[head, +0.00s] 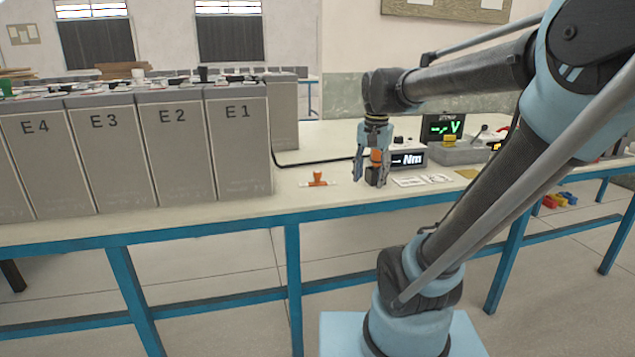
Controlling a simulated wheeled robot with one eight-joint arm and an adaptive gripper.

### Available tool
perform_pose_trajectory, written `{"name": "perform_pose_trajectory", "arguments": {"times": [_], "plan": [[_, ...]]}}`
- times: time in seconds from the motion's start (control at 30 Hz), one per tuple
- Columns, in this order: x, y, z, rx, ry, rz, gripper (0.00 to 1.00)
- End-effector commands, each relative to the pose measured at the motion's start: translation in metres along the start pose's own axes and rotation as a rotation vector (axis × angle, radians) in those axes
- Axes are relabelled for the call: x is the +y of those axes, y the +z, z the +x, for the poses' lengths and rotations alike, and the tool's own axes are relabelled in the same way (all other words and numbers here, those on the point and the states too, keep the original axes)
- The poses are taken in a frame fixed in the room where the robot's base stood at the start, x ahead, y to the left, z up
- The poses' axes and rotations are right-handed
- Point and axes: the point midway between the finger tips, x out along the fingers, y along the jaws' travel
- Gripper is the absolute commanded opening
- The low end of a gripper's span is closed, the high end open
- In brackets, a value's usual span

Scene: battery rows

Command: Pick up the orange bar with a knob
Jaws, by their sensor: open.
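A small orange piece with a raised knob (317,179) stands on the bench near its front edge, right of the battery cell marked E1, with a pale strip under it. It looks like the orange bar. My gripper (370,181) points down over the bench to the right of this piece, clear of it. Its fingers are open. A second orange part (376,157) shows at the fingers; I cannot tell whether it stands between or behind them.
Grey battery cells (238,145) fill the left of the bench (230,210). Right of my gripper are an "Nm" display (408,160), a "V" meter (442,127), a grey box (455,153) and white labels (408,182). A black cable (310,162) runs behind the orange piece.

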Motion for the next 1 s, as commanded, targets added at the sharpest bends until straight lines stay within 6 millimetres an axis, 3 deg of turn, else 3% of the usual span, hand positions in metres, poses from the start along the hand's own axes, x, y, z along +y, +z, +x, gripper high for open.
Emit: {"name": "perform_pose_trajectory", "arguments": {"times": [0.3,0.6,0.8,1.0], "plan": [[-0.099,-0.051,-0.049,-0.039,0.030,0.270,0.48],[-0.192,-0.081,-0.071,-0.059,0.070,0.513,0.48],[-0.226,-0.088,-0.075,-0.063,0.088,0.607,0.48],[-0.234,-0.089,-0.067,-0.063,0.092,0.633,0.48]]}}
